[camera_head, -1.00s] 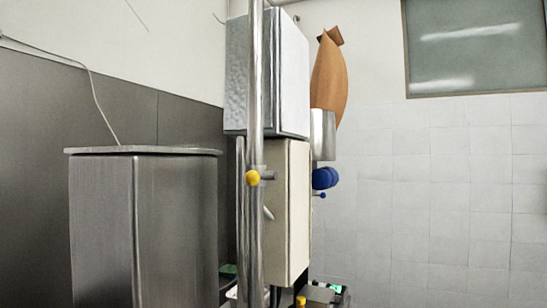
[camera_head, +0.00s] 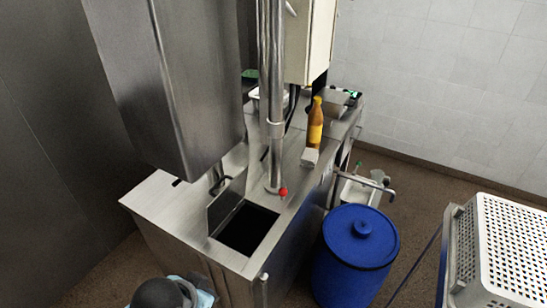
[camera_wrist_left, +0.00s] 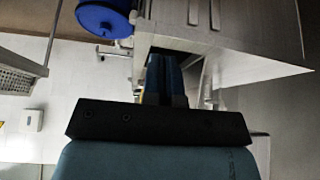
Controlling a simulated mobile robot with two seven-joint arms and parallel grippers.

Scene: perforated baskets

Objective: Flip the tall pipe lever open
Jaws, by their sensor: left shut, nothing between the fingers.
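The tall metal pipe (camera_head: 272,75) rises from the steel counter in the head view, and its upper part is cut off by the top edge. A small red knob (camera_head: 283,191) is at the pipe's foot. The yellow-knobbed lever seen earlier higher on the pipe is out of view now. My left gripper (camera_wrist_left: 165,78) shows in the wrist view with its dark fingers together and empty, below the counter's edge in that picture. No contact with the pipe is visible. My right gripper is not in view.
A steel counter (camera_head: 155,205) has a dark square opening with a raised lid. A large steel box (camera_head: 185,80) hangs above it at left. A blue barrel (camera_head: 350,265) and a white perforated basket (camera_head: 500,245) are at right.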

